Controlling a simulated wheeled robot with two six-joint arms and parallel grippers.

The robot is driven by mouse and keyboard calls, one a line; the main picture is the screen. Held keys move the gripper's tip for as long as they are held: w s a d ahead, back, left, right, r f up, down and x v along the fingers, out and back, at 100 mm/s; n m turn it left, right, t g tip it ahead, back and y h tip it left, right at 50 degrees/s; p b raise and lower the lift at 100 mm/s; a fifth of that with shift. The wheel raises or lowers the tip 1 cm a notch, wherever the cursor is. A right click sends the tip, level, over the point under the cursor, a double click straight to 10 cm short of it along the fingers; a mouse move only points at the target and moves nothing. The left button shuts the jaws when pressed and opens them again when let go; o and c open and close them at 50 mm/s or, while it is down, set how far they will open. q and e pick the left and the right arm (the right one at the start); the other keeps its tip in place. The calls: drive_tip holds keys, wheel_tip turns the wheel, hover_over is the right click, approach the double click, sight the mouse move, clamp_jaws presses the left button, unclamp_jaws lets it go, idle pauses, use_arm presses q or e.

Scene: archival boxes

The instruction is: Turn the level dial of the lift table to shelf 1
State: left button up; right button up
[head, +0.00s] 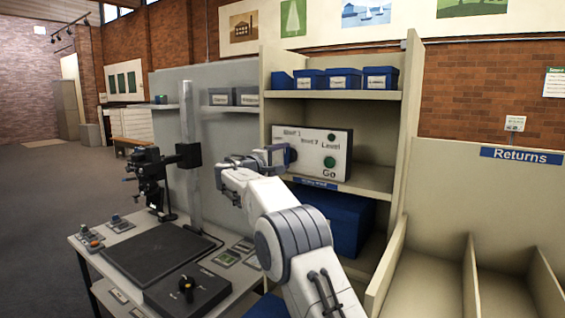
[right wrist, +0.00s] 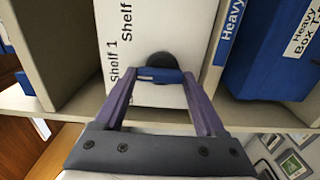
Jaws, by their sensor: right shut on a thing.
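The control panel (head: 313,150) is a pale box on a shelf of the beige unit, lettered "Shelf 1", "Shelf 2", "Level" and "Go". It has two green round parts, one of them a button (head: 329,162) above "Go". My right gripper (head: 283,155) is at the panel's left side and covers most of the level dial. In the right wrist view the dial (right wrist: 161,60) is a dark disc with a blue bar (right wrist: 160,75) between my purple fingers. The gripper is shut on it. "Shelf 1" reads sideways beside it. The dial's exact pointing direction is unclear. My left gripper is not in view.
A large blue box (head: 337,217) stands on the shelf below the panel, with smaller blue boxes (head: 345,78) above. A work table (head: 82,246) with a camera stand is at left. The Returns bins (head: 500,275) are at right. Open floor lies far left.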

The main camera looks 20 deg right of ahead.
drive_tip(key=shift+f, duration=0.1)
drive_tip(key=o, duration=1.3)
drive_tip(key=shift+s+a, duration=0.25)
drive_tip(key=shift+a, duration=0.05)
drive_tip(key=b+v, duration=0.3)
drive_tip(key=v, duration=0.6)
drive_tip(key=shift+s+a, duration=0.25)
